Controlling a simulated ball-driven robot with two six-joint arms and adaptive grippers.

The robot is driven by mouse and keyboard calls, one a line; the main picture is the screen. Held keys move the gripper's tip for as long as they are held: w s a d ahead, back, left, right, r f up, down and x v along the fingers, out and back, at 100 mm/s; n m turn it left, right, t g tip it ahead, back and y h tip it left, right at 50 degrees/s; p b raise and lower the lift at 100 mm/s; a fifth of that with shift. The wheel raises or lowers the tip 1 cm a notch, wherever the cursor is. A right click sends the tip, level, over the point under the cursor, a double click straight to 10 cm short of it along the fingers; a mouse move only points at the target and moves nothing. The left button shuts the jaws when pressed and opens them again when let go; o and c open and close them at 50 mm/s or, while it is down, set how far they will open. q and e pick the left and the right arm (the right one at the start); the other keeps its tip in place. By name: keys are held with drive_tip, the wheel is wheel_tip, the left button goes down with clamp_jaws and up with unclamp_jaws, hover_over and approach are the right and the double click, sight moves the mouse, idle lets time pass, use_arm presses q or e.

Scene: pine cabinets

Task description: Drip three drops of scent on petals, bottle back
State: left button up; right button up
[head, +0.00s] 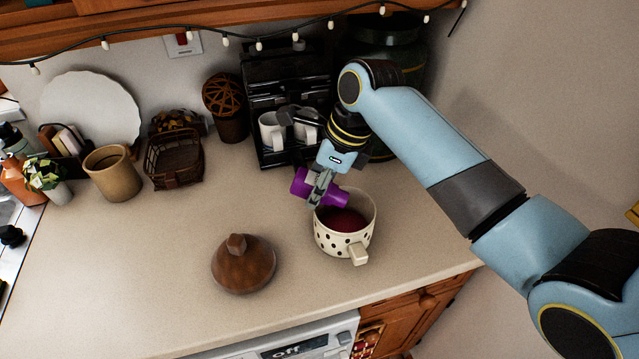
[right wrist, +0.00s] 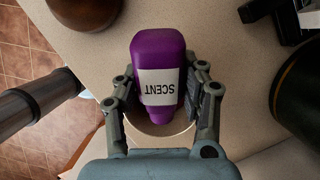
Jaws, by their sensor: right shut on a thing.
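The purple scent bottle (head: 304,187) is held in my right gripper (head: 320,188) above the left rim of a cream pot with dark spots (head: 328,241). The bottle lies tilted, its narrow end pointing right and somewhat down over the pot. In the right wrist view both fingers of my right gripper (right wrist: 163,95) close on the sides of the bottle (right wrist: 158,55), and its white SCENT label reads upside down. Dark red contents, perhaps the petals (head: 343,219), fill the pot; single petals cannot be made out. No drop is visible. My left gripper is not in view.
A brown wooden lid (head: 243,264) lies on the counter left of the pot. A black coffee machine (head: 287,75) with white cups stands behind. A basket (head: 174,157) and tan crock (head: 111,172) stand at the left. The counter (head: 150,260) at the left front is clear.

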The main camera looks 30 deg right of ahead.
drive_tip(key=shift+s+d+r+t+y, duration=0.1)
drive_tip(key=shift+d+t+y, duration=0.15)
drive_tip(key=shift+t+y, duration=0.05)
drive_tip(key=shift+s+d+r+t+y, duration=0.1)
drive_tip(key=shift+s+r+t+y, duration=0.05)
drive_tip(key=shift+r+t+y, duration=0.3)
drive_tip(key=shift+s+d+r+t+y, duration=0.1)
drive_tip(key=shift+s+r+t+y, duration=0.1)
drive_tip(key=shift+t+y, duration=0.35)
drive_tip(key=shift+w, duration=0.1)
drive_tip(key=shift+w+a, duration=0.1)
drive_tip(key=shift+a, duration=0.05)
idle(0.9)
